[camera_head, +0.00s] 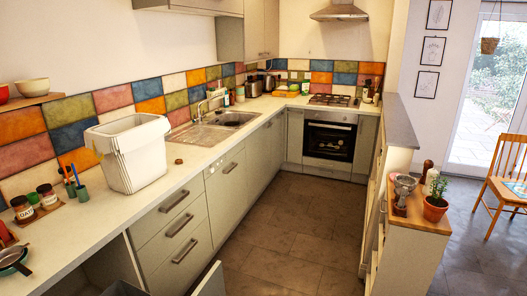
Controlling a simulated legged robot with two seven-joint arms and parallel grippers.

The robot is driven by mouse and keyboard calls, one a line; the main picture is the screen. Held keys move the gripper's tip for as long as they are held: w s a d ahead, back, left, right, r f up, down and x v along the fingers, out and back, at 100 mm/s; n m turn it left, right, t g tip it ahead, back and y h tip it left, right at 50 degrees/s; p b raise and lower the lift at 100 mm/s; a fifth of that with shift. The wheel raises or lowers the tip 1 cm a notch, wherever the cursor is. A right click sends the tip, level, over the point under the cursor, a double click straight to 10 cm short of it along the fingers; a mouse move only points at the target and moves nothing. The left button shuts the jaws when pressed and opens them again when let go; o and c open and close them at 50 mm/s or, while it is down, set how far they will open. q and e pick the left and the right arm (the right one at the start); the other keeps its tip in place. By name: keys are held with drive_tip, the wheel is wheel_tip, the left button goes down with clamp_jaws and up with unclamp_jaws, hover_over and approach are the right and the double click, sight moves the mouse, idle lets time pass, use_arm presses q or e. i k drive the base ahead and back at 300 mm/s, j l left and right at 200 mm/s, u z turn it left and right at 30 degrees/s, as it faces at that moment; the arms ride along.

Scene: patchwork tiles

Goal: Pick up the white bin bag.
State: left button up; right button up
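A white bin (133,160) stands upright on the left countertop, near the tiled wall. A white bag (122,128) appears to line it, with its edge folded over the rim and hanging a little down the left side. I cannot tell from here where bag and bin wall part, or what is inside. Neither of my grippers is in view.
Left of the bin are jars (47,196) on a small board, blue-handled items in green holders (76,188) and a dark pan (14,258). The sink (225,120) lies beyond it. Counter in front is mostly clear. The tiled floor (285,225) is open.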

sight(130, 150)
drive_tip(key=i+l+z, duration=0.45)
drive_tip(key=i+z, duration=0.2)
drive_tip(key=i, duration=0.3)
drive_tip(key=i+j+u, duration=0.1)
drive_tip(key=i+u, duration=0.35)
drive_tip(key=i+l+u, duration=0.1)
drive_tip(key=i+u, duration=0.4)
drive_tip(key=i+l+u, duration=0.25)
drive_tip(key=i+u, duration=0.2)
drive_tip(key=k, duration=0.05)
